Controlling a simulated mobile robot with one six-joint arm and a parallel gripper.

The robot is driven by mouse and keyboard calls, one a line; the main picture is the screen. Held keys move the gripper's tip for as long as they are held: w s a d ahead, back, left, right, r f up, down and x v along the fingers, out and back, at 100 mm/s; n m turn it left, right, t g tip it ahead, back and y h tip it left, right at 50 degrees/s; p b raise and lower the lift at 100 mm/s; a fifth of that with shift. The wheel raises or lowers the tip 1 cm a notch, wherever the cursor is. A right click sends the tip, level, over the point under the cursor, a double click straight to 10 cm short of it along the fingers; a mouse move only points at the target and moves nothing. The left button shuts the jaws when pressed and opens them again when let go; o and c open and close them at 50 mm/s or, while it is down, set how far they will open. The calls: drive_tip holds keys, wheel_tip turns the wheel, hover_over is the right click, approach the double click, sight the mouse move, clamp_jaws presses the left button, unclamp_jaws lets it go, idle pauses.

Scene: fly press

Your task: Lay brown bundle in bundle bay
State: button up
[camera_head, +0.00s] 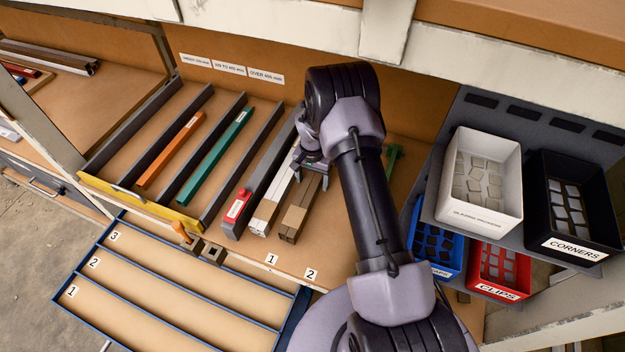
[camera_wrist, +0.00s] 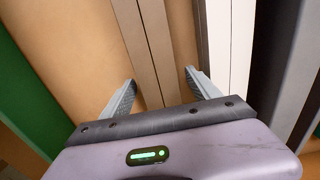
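The brown bundle (camera_head: 303,205) lies on the bench to the right of a white bundle (camera_head: 281,193), with its front end near the number 2 label. My gripper (camera_head: 311,172) is over its rear part. In the wrist view the fingers (camera_wrist: 162,92) are spread, one on each side of the brown bundle (camera_wrist: 150,40), with gaps visible; whether they reach down beside it I cannot tell. The white bundle (camera_wrist: 228,40) is just right of the right finger there. A blue-edged tray (camera_head: 190,288) at lower left has lanes numbered 1, 2 and 3. No bay is marked as the bundle bay.
A divided rack with a yellow front (camera_head: 140,204) holds an orange bar (camera_head: 170,150) and a green bar (camera_head: 214,157). A red block (camera_head: 238,205) sits left of the white bundle. White, black, blue and red bins stand at right. The tray lanes look empty.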

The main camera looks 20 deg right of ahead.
sight(312, 179)
drive_tip(key=shift+r, duration=0.1)
wheel_tip(312, 179, up, 12)
drive_tip(key=p, duration=0.2)
drive_tip(key=shift+r, duration=0.1)
idle(0.3)
